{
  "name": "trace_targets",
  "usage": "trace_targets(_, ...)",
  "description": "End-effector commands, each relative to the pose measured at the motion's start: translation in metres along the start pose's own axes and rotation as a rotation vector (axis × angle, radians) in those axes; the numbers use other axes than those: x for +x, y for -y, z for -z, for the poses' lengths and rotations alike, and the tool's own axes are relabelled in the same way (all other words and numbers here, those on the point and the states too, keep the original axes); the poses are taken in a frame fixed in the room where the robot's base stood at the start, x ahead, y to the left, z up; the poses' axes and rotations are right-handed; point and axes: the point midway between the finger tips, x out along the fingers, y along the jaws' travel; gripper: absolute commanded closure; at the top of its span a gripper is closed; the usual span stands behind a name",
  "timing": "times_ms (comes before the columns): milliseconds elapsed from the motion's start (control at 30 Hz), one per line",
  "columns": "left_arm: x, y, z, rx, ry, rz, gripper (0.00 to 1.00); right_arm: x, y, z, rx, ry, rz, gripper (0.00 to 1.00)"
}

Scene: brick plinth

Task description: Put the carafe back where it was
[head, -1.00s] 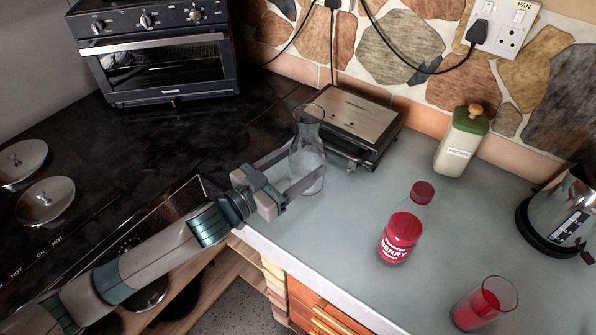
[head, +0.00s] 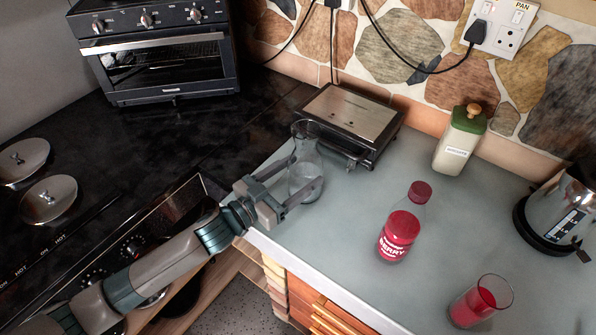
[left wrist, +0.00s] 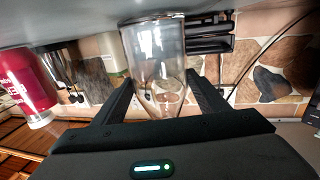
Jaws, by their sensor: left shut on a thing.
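The clear glass carafe (head: 306,160) is upright over the grey counter, just in front of the sandwich press. It looks empty. My left gripper (head: 304,175) is shut on the carafe, with one finger on each side of its body. In the left wrist view the carafe (left wrist: 158,60) stands between the two dark fingers (left wrist: 158,98), with the counter along the top of the picture. I cannot tell whether its base touches the counter. My right gripper is not in view.
The sandwich press (head: 348,122) is close behind the carafe. A red berry bottle (head: 399,235), a glass of red drink (head: 482,303), a green-lidded jar (head: 459,142) and a kettle (head: 560,212) stand to the right. The black hob (head: 120,165) and toaster oven (head: 158,62) are left.

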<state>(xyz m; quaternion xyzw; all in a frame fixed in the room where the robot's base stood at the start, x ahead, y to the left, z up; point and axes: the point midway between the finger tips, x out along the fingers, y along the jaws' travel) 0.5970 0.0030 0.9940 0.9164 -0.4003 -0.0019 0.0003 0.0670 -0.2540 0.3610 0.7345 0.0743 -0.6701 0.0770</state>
Motion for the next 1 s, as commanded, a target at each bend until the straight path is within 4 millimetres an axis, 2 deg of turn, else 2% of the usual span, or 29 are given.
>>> trace_targets(367, 0.001, 0.000, 0.000, 0.002, -0.006, -0.001, 0.92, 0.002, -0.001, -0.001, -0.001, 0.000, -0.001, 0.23)
trace_targets(400, 0.000, 0.001, -0.003, 0.002, 0.000, 0.001, 0.26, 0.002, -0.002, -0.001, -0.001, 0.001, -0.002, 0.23)
trace_targets(467, 0.000, 0.000, -0.003, 0.002, 0.000, 0.001, 0.14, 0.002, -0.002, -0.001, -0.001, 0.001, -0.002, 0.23)
trace_targets(867, 0.000, 0.000, 0.001, 0.002, -0.001, 0.000, 0.14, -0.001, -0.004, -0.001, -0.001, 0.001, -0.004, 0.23)
trace_targets(1000, -0.010, 0.001, -0.002, 0.002, 0.000, 0.001, 0.14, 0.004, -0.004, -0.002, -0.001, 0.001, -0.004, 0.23)
